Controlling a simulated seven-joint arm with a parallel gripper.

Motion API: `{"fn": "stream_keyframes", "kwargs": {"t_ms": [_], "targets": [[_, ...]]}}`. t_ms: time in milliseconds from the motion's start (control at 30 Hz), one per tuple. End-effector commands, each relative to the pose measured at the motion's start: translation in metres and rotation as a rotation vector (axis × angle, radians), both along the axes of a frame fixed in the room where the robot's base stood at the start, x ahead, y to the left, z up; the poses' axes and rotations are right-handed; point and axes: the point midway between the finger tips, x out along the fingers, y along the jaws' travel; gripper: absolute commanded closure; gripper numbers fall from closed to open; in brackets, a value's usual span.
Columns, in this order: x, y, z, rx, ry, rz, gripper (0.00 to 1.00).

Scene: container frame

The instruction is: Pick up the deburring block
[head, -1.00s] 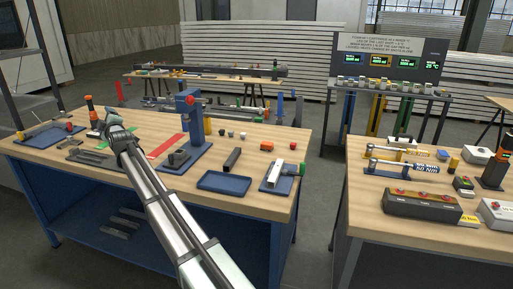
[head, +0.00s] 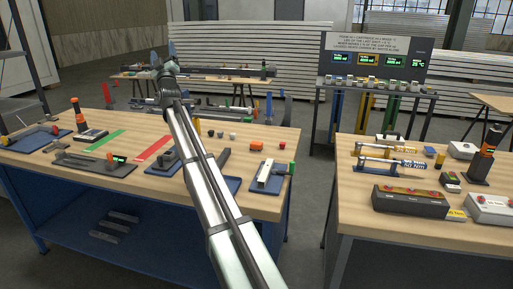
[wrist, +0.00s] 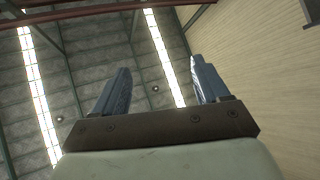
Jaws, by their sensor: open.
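My gripper (head: 164,58) is raised high above the far side of the left workbench in the head view. In the wrist view my gripper (wrist: 160,72) points up at the ceiling, its two blue-grey fingers apart with nothing between them. Several small items lie on the bench, and I cannot tell for certain which is the deburring block. A small orange block (head: 256,146) lies right of the middle of the bench, well away from my gripper. My arm hides part of the bench's middle.
The left workbench (head: 118,183) holds a green strip (head: 107,140), a red strip (head: 154,147), a dark fixture plate (head: 85,165) and blue trays. A second bench (head: 350,205) on the right carries torque tools and boxes. The air around my gripper is free.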

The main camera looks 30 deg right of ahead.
Motion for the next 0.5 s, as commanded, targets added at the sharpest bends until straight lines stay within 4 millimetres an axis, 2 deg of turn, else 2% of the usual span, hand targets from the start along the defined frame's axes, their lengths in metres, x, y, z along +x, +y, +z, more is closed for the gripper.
{"fn": "stream_keyframes", "kwargs": {"t_ms": [100,267,367,500], "targets": [[0.017,-0.034,-0.014,-0.005,0.081,-0.026,0.26],[0.041,-0.067,-0.039,-0.011,0.228,-0.034,0.26],[0.058,-0.093,-0.061,-0.016,0.349,-0.037,0.26],[0.079,-0.139,-0.102,-0.02,0.563,-0.034,0.26]]}}
